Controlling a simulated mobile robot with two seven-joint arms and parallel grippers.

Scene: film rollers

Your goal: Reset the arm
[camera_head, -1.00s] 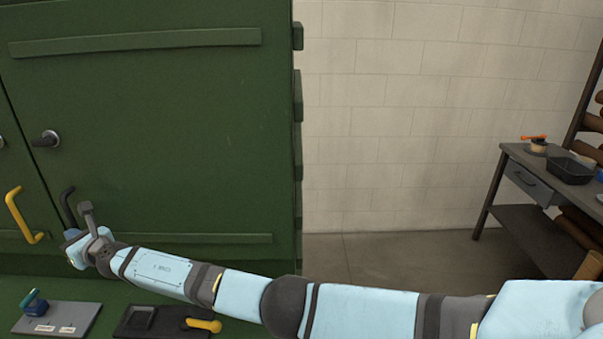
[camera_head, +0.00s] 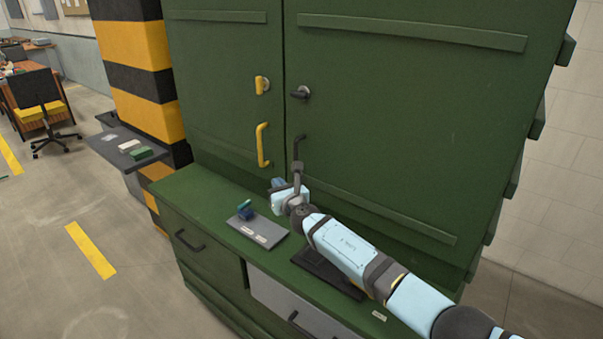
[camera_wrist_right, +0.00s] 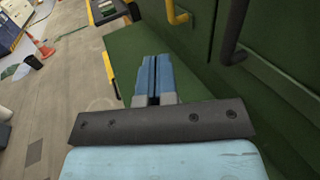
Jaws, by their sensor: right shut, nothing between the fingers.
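My right arm comes in from the lower right in the head view and reaches across the front of a green cabinet (camera_head: 400,110). My right gripper (camera_head: 277,184) is at the cabinet doors, close to the black door handle (camera_head: 299,148) and the yellow door handle (camera_head: 262,145). In the right wrist view its blue fingers (camera_wrist_right: 153,80) are together with nothing between them, above the green ledge (camera_wrist_right: 125,50). The black handle (camera_wrist_right: 233,30) is to their right and the yellow handle (camera_wrist_right: 178,12) is ahead. My left gripper is not in view.
A grey panel with a blue-green switch (camera_head: 245,210) and a dark tray (camera_head: 325,270) lie on the green ledge. A striped yellow and black pillar (camera_head: 140,70) with a small shelf (camera_head: 115,150) stands at the left. Open floor (camera_head: 60,230) is at the left.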

